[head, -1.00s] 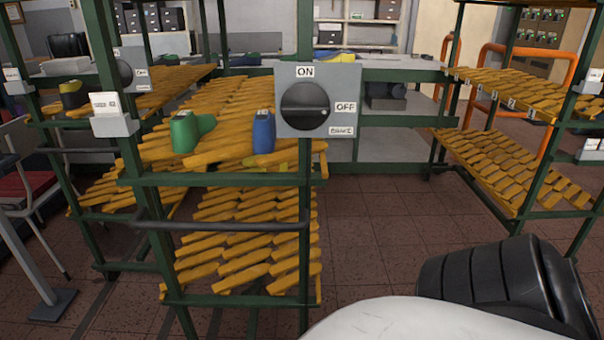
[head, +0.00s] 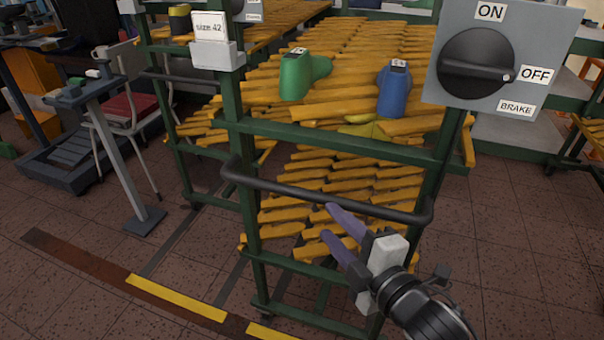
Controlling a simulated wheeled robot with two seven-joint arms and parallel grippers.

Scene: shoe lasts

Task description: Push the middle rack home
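The middle rack (head: 340,146) is a green frame with yellow slatted shelves, and it stands in front of me. A black push bar (head: 325,199) runs across its near side. A brake dial box (head: 497,58) on its right post has its pointer toward OFF. A green shoe last (head: 297,77) and a blue one (head: 393,90) stand on the upper shelf. My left gripper is out of view.
A size 42 card (head: 209,27) is on the left post. A grey stand (head: 120,150) and a chair (head: 130,108) are to the left. Yellow and brown floor markings (head: 175,297) run across the front left. Another rack (head: 588,140) stands at the far right.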

